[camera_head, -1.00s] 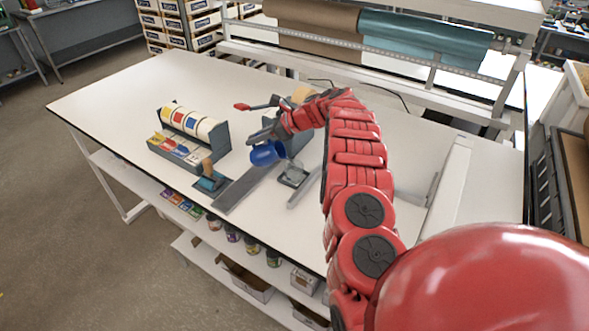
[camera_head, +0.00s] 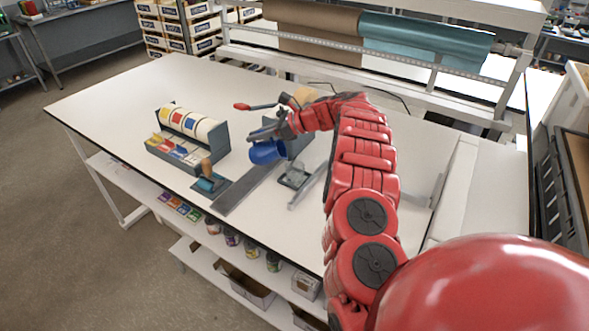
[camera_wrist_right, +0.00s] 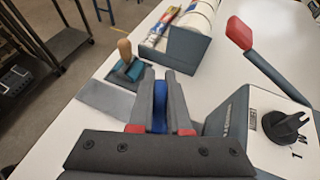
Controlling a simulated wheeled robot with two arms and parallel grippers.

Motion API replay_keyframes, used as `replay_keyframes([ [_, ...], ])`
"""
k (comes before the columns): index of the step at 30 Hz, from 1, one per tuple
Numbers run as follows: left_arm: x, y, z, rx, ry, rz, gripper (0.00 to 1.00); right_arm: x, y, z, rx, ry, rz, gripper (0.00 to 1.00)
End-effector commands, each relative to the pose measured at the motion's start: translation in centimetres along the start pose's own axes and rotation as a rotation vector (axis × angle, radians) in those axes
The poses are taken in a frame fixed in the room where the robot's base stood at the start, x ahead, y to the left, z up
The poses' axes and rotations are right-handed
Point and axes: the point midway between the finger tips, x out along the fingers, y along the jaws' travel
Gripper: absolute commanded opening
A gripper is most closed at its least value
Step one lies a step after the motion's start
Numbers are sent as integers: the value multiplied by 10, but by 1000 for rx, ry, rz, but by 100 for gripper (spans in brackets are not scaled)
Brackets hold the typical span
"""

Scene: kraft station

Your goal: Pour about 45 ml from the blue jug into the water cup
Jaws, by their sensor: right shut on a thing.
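My right gripper (camera_head: 268,134) is shut on the blue jug (camera_head: 266,153) and holds it above the white table. In the right wrist view, a narrow strip of the jug (camera_wrist_right: 160,108) shows between the two fingers (camera_wrist_right: 158,112); the rest is hidden. A clear cup (camera_head: 297,171), which looks like the water cup, stands on a dark square pad to the right of and nearer than the jug. The jug appears apart from the cup. I cannot tell its exact tilt or the liquid level. My left gripper is not in view.
A label roll holder (camera_head: 193,128) and a wooden-handled tool on a teal base (camera_head: 207,180) stand left. A grey strip (camera_head: 243,190) lies in front. A grey device with a red-tipped lever (camera_head: 243,106) stands close behind the gripper. The table's left end is clear.

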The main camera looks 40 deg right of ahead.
Motion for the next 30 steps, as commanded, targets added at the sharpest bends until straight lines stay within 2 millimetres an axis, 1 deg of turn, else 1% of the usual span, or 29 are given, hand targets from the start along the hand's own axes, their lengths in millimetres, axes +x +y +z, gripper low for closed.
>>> replay_keyframes([
  [1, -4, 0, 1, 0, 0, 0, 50, 0, 0, -1, -1, -8, -1, 0],
  [4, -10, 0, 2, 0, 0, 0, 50, -3, 0, -1, 0, -26, -1, 0],
  [30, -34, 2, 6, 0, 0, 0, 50, -20, 3, 2, -2, -130, -2, 0],
])
